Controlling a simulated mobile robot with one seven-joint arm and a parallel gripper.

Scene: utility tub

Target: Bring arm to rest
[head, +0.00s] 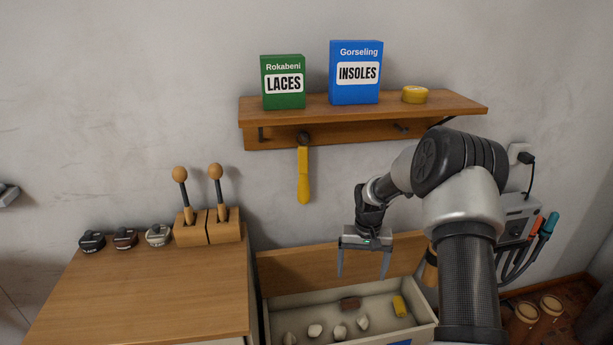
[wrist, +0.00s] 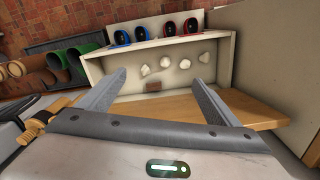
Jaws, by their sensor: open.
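My gripper (head: 364,262) is open and empty in the head view. Its two fingers point down above the back part of an open tub (head: 283,297). My arm rises at the right of the picture and bends over to the left. In the wrist view the two fingers of my gripper (wrist: 158,92) stand wide apart, with the tub (wrist: 130,92) beyond them. Nothing is between the fingers.
A wooden shelf (head: 345,122) holds a green box (head: 283,83), a blue box (head: 356,73) and a yellow tin (head: 415,94). A yellow shoehorn (head: 303,176) hangs below. A wooden cabinet (head: 150,295) stands left. A wall unit (head: 517,214) with coloured handles is right of my arm.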

